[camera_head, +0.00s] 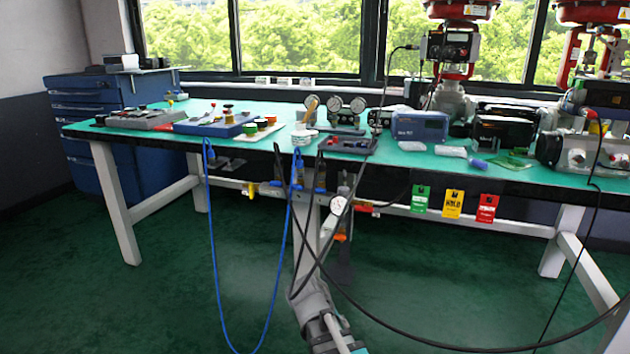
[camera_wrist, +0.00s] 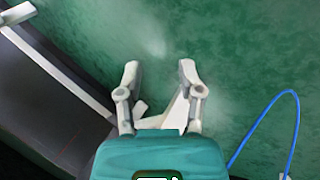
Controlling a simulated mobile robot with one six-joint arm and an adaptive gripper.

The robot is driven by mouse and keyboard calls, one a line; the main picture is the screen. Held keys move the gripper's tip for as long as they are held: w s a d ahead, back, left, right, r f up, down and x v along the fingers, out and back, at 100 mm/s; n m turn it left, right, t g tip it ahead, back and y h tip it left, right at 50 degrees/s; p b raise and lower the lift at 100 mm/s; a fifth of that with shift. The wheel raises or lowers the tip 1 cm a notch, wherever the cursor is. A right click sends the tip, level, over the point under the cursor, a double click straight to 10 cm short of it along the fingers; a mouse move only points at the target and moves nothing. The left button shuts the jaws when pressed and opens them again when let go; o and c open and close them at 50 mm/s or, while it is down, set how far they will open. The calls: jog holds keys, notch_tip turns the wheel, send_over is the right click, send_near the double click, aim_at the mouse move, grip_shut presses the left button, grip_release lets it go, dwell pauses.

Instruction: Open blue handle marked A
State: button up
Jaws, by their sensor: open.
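Small blue parts (camera_head: 319,189) that look like valve handles sit on fittings below the bench's front edge, near the middle of the head view. No letter A can be read on them, so I cannot tell which one is marked A. My gripper (camera_wrist: 160,72) is open and empty in the wrist view, with its two pale fingers apart over the green floor. No handle shows between or beside the fingers. In the head view my arm rises from the bottom centre, below the fittings, and its gripper cannot be made out clearly.
The green bench (camera_head: 265,150) carries gauges (camera_head: 334,104), boxes and valve units. A blue hose (camera_head: 216,270) and black cables hang in loops before it. Yellow, green and red tags (camera_head: 453,203) hang at right. A blue drawer cabinet (camera_head: 80,125) stands left. The floor in front is open.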

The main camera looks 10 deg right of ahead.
jog(key=w+a+r+n+t+h+p, duration=0.1)
jog(key=w+a+r+t+h+p, duration=0.15)
jog(key=r, duration=0.45)
jog(key=w+a+r+n+t+h+p, duration=0.1)
jog(key=w+r+h+p, duration=0.25)
jog(key=r, duration=0.35)
jog(key=n+t+h+p, duration=0.3)
jog(key=n+t+p, duration=0.1)
jog(key=t+p, duration=0.25)
send_near(317, 192)
jog(key=v, duration=0.5)
jog(key=shift+w+r+g, duration=0.2)
jog(key=shift+r+g, duration=0.1)
jog(key=shift+r, duration=0.15)
jog(key=shift+w+d, duration=0.1)
jog(key=shift+d, duration=0.05)
jog(key=shift+x, duration=6.8)
jog(key=shift+f, duration=0.15)
grip_shut()
